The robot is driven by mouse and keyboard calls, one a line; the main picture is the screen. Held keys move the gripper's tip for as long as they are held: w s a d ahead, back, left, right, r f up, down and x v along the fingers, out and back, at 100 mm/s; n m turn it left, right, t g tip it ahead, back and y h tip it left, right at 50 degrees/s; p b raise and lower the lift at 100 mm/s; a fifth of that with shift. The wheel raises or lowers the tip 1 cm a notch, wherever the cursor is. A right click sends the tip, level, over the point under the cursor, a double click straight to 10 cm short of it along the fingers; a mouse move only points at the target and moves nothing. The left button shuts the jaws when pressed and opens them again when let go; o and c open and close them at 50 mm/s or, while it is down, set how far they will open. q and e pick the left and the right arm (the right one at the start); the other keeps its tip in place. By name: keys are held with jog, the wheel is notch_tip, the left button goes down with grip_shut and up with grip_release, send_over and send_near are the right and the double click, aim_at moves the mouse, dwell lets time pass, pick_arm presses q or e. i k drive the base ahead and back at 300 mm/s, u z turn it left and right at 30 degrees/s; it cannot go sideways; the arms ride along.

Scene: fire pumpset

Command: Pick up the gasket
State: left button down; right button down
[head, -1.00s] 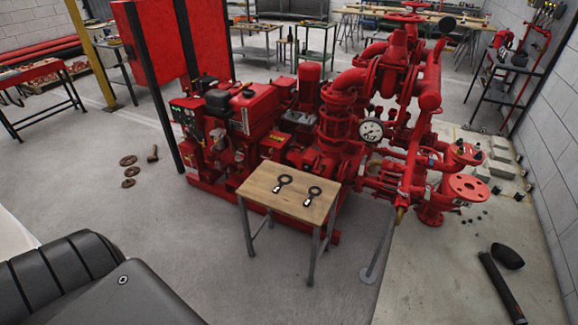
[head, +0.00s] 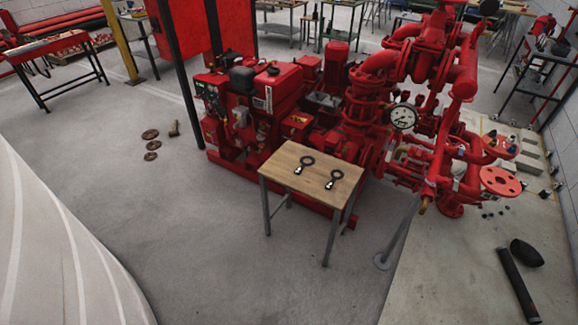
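Two dark ring-shaped pieces with short tabs, which look like gaskets, lie flat on a small wooden-topped table. One gasket (head: 306,161) lies toward the back left of the top. The other gasket (head: 335,176) lies to its right and a little nearer. The small table (head: 290,172) has grey metal legs and stands in front of the red pumpset. Neither of my grippers shows in the head view, and nothing touches the rings.
The red pumpset (head: 300,105) stands close behind the table. Brown rings (head: 151,145) lie on the floor at left. A pale curved surface (head: 55,245) fills the lower left. A black cylinder (head: 518,285) lies at lower right. Floor before the table is clear.

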aim_at(298, 171)
jog(key=z, duration=0.6)
jog(key=i, duration=0.55)
jog(key=z, duration=0.85)
jog(key=i, duration=0.75)
jog(key=u, duration=0.6)
jog(key=i, duration=0.5)
jog(key=u, duration=0.5)
